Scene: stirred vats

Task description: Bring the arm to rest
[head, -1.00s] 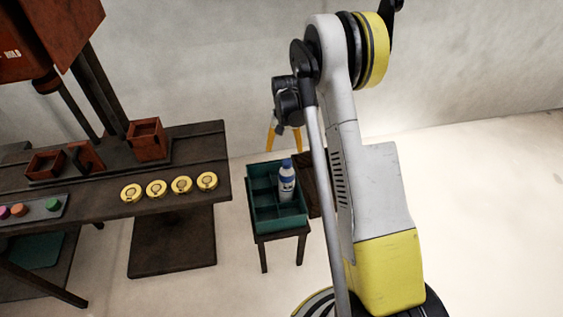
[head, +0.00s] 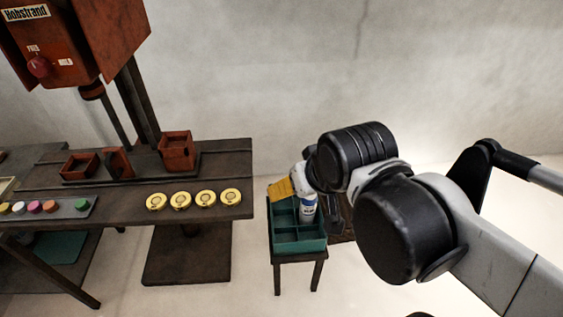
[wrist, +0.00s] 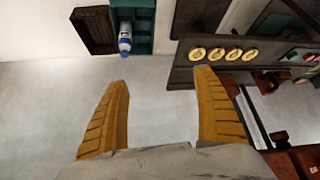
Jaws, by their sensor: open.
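My gripper (wrist: 163,90) shows in the wrist view with its two yellow fingers wide apart and nothing between them. In the head view a yellow finger (head: 280,189) of it shows above the left back of the green crate, and the rest is hidden by my arm. My arm reaches in from the right side of the head view, bent, in front of the pale wall. A white bottle with a blue label (head: 308,206) stands in the crate, partly covered by my wrist; it also shows in the wrist view (wrist: 125,38), apart from the fingers.
The green divided crate (head: 300,248) sits on a small dark stand. Left of it is a dark bench (head: 225,167) with several yellow discs (head: 205,198), red boxes (head: 176,151) and a red press (head: 110,35). Coloured buttons (head: 50,206) line a grey strip.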

